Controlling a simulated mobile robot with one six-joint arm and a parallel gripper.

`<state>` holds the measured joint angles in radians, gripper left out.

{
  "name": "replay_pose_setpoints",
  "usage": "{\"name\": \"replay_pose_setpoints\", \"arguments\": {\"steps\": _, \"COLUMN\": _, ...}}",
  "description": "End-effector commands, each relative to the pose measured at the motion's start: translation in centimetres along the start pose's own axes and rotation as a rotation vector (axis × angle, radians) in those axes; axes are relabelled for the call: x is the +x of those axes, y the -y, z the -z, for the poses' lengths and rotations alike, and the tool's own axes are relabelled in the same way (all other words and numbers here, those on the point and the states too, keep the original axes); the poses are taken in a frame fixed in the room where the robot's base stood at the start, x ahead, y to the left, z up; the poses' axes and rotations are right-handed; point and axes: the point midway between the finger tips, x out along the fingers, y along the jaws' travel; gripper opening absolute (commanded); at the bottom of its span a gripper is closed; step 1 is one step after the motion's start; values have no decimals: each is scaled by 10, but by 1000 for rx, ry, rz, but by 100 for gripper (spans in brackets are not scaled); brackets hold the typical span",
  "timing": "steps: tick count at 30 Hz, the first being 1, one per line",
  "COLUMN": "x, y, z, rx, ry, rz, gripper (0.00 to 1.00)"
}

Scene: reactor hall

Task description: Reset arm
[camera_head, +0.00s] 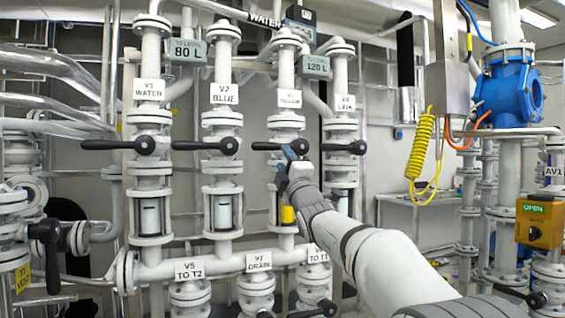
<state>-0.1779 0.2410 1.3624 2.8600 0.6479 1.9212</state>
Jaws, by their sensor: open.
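My arm reaches in from the lower right toward the row of valves. My gripper (290,160) is at its far end, in front of the third valve pipe, just below that valve's black handle (270,146). It is small in the picture and partly hidden by the wrist. I see nothing held in it. I cannot tell whether it touches the handle or the pipe.
Black handles on the water valve (113,145), the V2 blue valve (201,146) and the fourth valve (345,148) lie horizontal. Labelled valves stand along the lower pipe (215,262). A blue valve body (508,90) and yellow coiled hose (422,150) are right.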

Motion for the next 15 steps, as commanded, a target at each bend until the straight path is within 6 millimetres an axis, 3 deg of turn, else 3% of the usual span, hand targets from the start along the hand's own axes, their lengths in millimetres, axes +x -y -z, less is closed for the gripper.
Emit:
{"name": "replay_pose_setpoints", "arguments": {"steps": 11, "x": 0, "y": -1, "z": -1, "rx": -5, "ry": -1, "rz": 1, "gripper": 41}}
{"name": "replay_pose_setpoints", "arguments": {"steps": 15, "x": -3, "y": -8, "z": 7, "rx": -124, "ry": -44, "rz": 21, "gripper": 41}}
